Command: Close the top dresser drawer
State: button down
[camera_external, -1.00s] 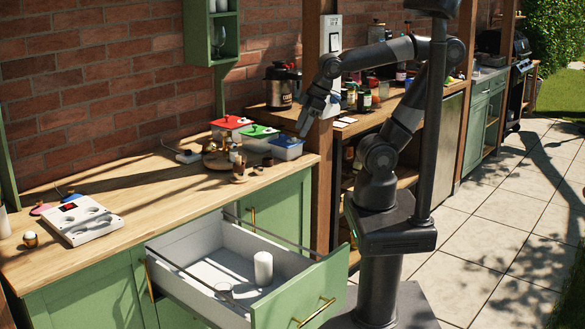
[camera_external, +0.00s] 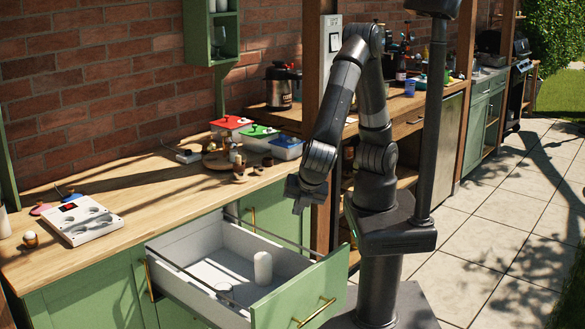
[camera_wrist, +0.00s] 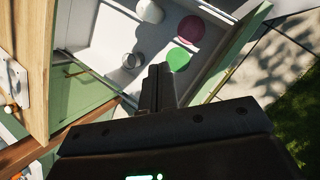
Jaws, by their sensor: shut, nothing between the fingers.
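The top drawer (camera_external: 185,238) of the green dresser is pulled well out; its green front (camera_external: 300,298) has a brass handle (camera_external: 316,312). In the wrist view my shut fingers (camera_wrist: 157,88) are over the drawer (camera_wrist: 105,38), which also shows a magenta disc (camera_wrist: 191,31) and a green disc (camera_wrist: 178,59).
The wooden countertop (camera_external: 140,205) holds a white device (camera_external: 85,220) and lidded boxes with red (camera_external: 229,124), green (camera_external: 259,133) and blue (camera_external: 286,147) lids. A wooden post (camera_external: 322,100) stands near my arm. Paved floor (camera_external: 500,230) lies open at the right.

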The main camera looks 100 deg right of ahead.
jog(key=s+a+f+n+t+h, duration=0.1)
jog(key=s+a+f+n+t, duration=0.3)
jog(key=s+a+f+n, duration=0.95)
jog(key=m, duration=0.3)
send_near(319, 297)
jog(key=f, duration=0.3)
jog(key=shift+a+f, duration=0.2)
jog(key=shift+f, duration=0.2)
jog(key=shift+w+d+f, duration=0.1)
jog(key=shift+w+d, duration=1.4)
jog(key=shift+w, duration=0.05)
jog(key=w+d, duration=3.1)
jog(key=shift+w+d, duration=0.2)
